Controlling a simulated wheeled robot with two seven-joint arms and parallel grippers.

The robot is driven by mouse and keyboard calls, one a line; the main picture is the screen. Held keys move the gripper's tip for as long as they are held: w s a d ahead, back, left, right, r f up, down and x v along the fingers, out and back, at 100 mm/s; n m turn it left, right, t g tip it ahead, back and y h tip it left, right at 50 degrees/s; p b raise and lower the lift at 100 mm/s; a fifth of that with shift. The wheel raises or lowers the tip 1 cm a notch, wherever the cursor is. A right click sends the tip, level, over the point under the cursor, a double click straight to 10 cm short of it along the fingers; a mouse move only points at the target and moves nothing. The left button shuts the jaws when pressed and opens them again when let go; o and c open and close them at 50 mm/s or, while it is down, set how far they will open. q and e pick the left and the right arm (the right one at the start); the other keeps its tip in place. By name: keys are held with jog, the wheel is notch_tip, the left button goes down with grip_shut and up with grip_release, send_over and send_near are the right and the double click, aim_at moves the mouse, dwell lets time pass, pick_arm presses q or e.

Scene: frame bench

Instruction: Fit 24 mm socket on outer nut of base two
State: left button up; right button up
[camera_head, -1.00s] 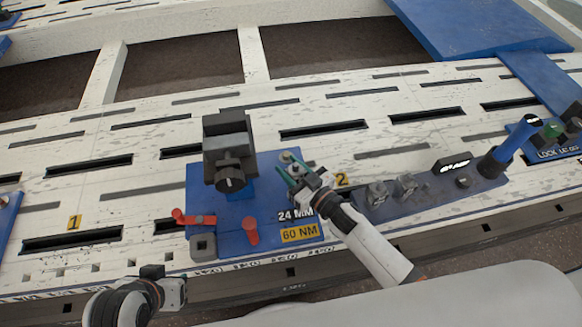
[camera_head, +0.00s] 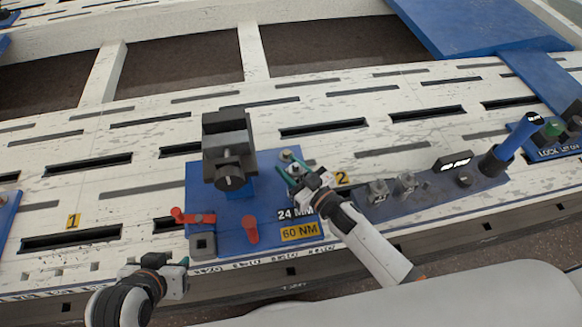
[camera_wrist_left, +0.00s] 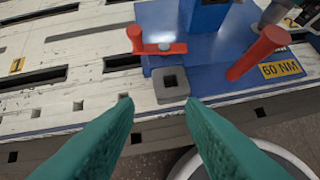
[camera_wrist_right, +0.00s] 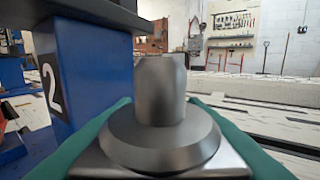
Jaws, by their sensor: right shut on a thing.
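Base two is the blue base plate (camera_head: 270,243) marked 24 MM and 60 NM, with a dark vise-like block (camera_head: 228,145) on a blue post. A small grey round piece, likely the outer nut (camera_head: 286,156), shows at its back right. My right gripper (camera_head: 291,172) is just in front of that piece, shut on a grey socket (camera_wrist_right: 160,120) with a narrow upper cylinder and wide flange. Its size marking is not visible, and I cannot tell whether it touches the nut. My left gripper (camera_head: 183,276) is open and empty near the bench's front edge; its teal fingers show apart (camera_wrist_left: 160,125).
A dark rack (camera_head: 430,196) with more sockets (camera_head: 378,190) and a blue-handled tool (camera_head: 515,140) stands to the right. A red clamp lever (camera_head: 193,217), a red handle (camera_head: 250,230) and a grey block with a square hole (camera_wrist_left: 170,84) are on the base's front.

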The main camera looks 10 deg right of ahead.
pick_arm(q)
jog(key=shift+w+d+r+t, duration=0.15)
jog(key=shift+w+t, duration=0.15)
jog(key=shift+w, duration=0.05)
pick_arm(e)
jog(key=shift+f, duration=0.15)
jog(key=shift+f+b, duration=0.5)
jog(key=shift+f, duration=0.05)
pick_arm(q)
jog(key=w+r+t, duration=0.1)
jog(key=w+d+r+t, duration=0.1)
jog(key=w, duration=0.1)
jog(key=shift+w+h, duration=0.2)
jog(key=shift+h, duration=0.2)
jog(key=shift+w+d+r+t, duration=0.35)
jog(key=shift+w+r+t, duration=0.15)
jog(key=shift+t, duration=0.1)
pick_arm(e)
jog(key=shift+f, duration=0.3)
pick_arm(q)
jog(key=shift+w+d+r+t+b, duration=0.15)
jog(key=shift+w+r+t+b, duration=0.15)
jog(key=shift+r+b, duration=0.05)
pick_arm(e)
jog(key=shift+f, duration=0.2)
pick_arm(q)
jog(key=shift+w+d+r, duration=0.1)
jog(key=shift+w+r, duration=0.1)
pick_arm(e)
jog(key=shift+f, duration=0.1)
